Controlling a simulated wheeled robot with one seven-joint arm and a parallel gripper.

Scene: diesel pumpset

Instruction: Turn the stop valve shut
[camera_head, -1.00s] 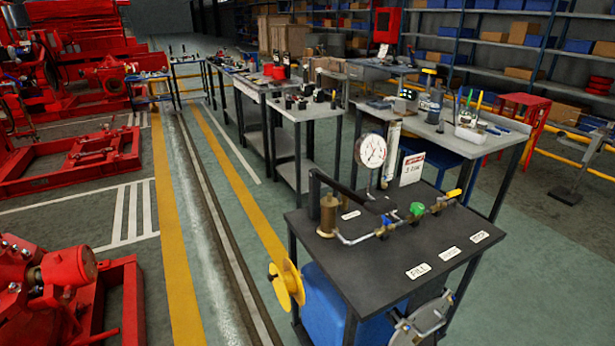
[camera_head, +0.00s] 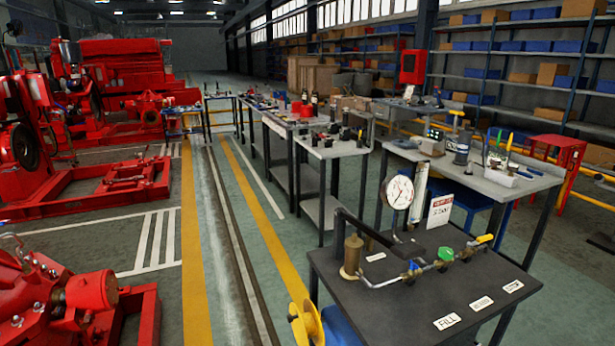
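A dark-topped bench (camera_head: 385,310) stands at the lower right with a pipe line on it. Along the pipe are a blue-handled valve (camera_head: 412,267), a green-knobbed valve (camera_head: 445,254) and a yellow-handled valve (camera_head: 485,239) at the right end. Three white labels lie in front. The left one reads FILL (camera_head: 447,321); the middle label (camera_head: 481,303) and right label (camera_head: 513,286) are too small to read surely. I cannot tell for certain which valve is the stop valve, or its position. My gripper is not in view.
A brass cylinder with a black lever (camera_head: 352,255) stands at the bench's left, and a round gauge (camera_head: 399,192) behind. A yellow reel (camera_head: 306,324) sticks out at the left side. A grey workbench (camera_head: 480,171) stands behind. The aisle (camera_head: 232,290) to the left is clear.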

